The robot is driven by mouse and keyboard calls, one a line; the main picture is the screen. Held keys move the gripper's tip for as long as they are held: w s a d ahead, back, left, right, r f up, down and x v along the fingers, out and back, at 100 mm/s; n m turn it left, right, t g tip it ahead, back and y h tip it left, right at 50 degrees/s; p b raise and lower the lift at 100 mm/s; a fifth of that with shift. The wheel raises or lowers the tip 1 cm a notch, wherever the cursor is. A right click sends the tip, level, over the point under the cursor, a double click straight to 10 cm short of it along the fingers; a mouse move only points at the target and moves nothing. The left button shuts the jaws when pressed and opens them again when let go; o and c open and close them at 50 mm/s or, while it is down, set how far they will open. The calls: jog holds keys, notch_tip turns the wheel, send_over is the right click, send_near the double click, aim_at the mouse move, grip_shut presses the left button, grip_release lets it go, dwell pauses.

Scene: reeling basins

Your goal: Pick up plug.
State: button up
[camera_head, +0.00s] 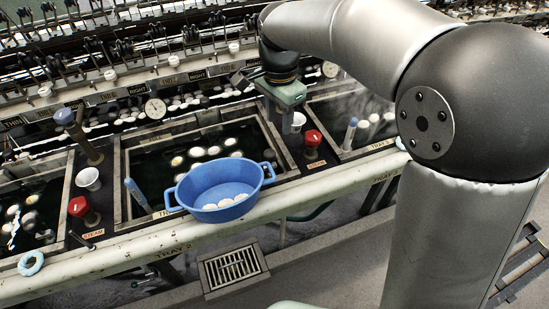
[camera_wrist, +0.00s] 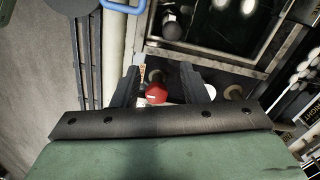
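I cannot tell for certain which item is the plug. Likely candidates are blue-grey rods with rounded tops, leaning in the basins: one at the middle basin's left corner (camera_head: 137,195) and one in the right basin (camera_head: 350,132). My gripper (camera_head: 284,104) hangs over the divider between the middle and right basins in the head view; its fingertips are mostly hidden there. In the wrist view my gripper (camera_wrist: 160,72) has its two dark fingers wide apart, with nothing held. A red valve knob (camera_wrist: 156,93) shows between them, beyond the fingers.
A blue tub (camera_head: 222,188) with white cocoons rests at the middle basin's front edge. Red knobs (camera_head: 312,138) (camera_head: 79,207) and white cups (camera_head: 298,119) (camera_head: 88,178) stand on the dividers. A pale-blue ring (camera_head: 31,263) lies on the front rail. Reeling machinery spans the back.

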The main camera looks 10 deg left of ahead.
aim_at(271, 152)
jog(key=f, duration=0.3)
jog(key=a+f, duration=0.1)
jog(key=f, duration=0.3)
jog(key=a+f, duration=0.1)
jog(key=f, duration=0.3)
jog(key=shift+w+f, duration=0.15)
jog(key=shift+w, duration=0.05)
jog(key=shift+a+f+p, duration=0.15)
jog(key=shift+f+p, duration=0.55)
jog(key=shift+f, duration=2.45)
grip_shut()
